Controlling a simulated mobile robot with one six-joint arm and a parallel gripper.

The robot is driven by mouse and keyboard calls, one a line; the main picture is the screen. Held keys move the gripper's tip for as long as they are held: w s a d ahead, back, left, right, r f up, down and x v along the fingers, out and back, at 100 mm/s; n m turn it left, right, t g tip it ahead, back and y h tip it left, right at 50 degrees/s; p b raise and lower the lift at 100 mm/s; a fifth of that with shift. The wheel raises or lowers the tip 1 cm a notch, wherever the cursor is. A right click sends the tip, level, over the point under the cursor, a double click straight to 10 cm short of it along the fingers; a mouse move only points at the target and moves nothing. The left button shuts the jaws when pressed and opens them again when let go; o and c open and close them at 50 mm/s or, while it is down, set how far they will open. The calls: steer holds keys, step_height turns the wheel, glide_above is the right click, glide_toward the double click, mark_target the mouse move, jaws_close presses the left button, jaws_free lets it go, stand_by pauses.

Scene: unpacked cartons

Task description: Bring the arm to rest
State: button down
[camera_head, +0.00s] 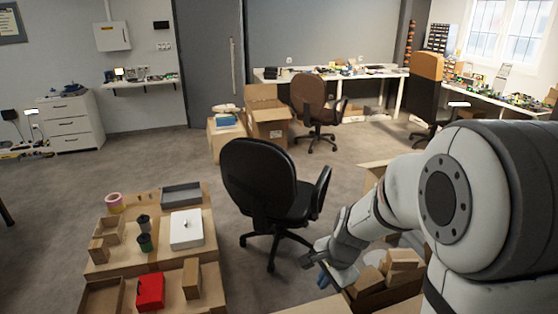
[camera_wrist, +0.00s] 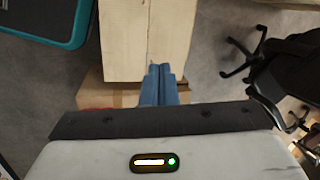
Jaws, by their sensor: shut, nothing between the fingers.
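My arm (camera_head: 385,205) reaches in from the right edge of the head view, bent down and to the left. My gripper (camera_head: 322,281) hangs at its lower end, in front of the black chair and beside open cartons. In the wrist view my gripper (camera_wrist: 164,72) shows as two blue fingers, closed together with nothing held. Beyond the fingertips is a pale wooden surface (camera_wrist: 147,35). I cannot tell whether the fingers touch it.
A black office chair (camera_head: 262,185) stands left of my arm. A low wooden table (camera_head: 215,270) carries a white box (camera_head: 186,230), a red box (camera_head: 150,291) and cups. An open carton (camera_head: 385,287) with small boxes is below my arm. Grey floor is free behind.

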steer(key=s+d+r+n+h, duration=0.2)
steer(key=s+d+r+n, duration=0.2)
steer(key=s+r+n, duration=0.8)
steer(key=s, duration=0.2)
steer(key=shift+s+t, duration=0.4)
steer(key=shift+d, duration=0.15)
